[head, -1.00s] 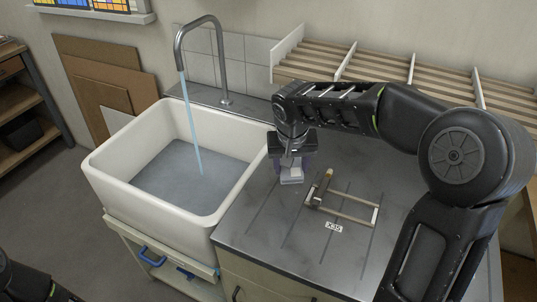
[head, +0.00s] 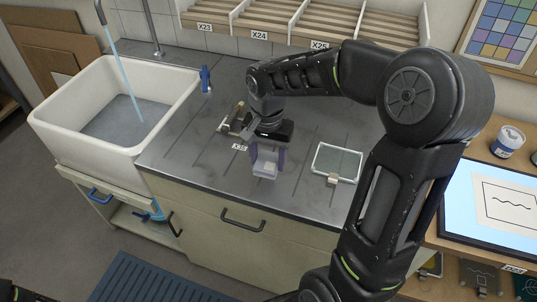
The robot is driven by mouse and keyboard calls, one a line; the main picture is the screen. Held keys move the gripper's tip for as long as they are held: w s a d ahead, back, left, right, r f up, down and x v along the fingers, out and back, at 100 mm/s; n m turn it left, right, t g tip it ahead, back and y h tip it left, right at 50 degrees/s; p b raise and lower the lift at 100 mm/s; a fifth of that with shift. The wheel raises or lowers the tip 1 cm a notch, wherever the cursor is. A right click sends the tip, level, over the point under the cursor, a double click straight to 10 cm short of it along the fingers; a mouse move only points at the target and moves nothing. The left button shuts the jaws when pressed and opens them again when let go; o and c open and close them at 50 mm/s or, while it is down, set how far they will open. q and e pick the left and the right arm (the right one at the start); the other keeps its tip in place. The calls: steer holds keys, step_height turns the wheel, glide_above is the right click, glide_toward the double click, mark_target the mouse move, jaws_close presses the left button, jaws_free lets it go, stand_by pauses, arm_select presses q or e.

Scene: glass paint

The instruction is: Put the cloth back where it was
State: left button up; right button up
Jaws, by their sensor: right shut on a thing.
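My right gripper (head: 266,160) points down over the dark worktop, in the middle of the head view. It is shut on a small pale thing, which looks like the folded cloth (head: 265,168). The cloth hangs between the purple-grey fingers, and its far side is hidden. I cannot tell whether it touches the worktop. My left gripper is not in view; only a dark bit of my left arm shows at the lower left corner.
A white sink (head: 62,115) with running water stands left. A wooden-handled tool (head: 236,118) and a blue bottle (head: 205,78) are behind left of the gripper. A framed glass pane (head: 337,161) lies right. A lit panel (head: 458,195) and paint jar (head: 508,141) are far right.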

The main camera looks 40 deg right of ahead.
mark_target(268, 181)
steer(key=shift+w+f, duration=0.1)
steer(key=shift+w, duration=0.05)
steer(key=shift+s, duration=0.2)
steer(key=shift+f+b, duration=1.65)
steer(key=shift+f, duration=0.7)
steer(key=shift+f+b, duration=0.6)
steer(key=shift+b, duration=0.15)
steer(key=o, duration=1.3)
step_height(268, 181, up, 8)
steer(key=shift+f+b, duration=0.1)
steer(key=shift+b, duration=0.25)
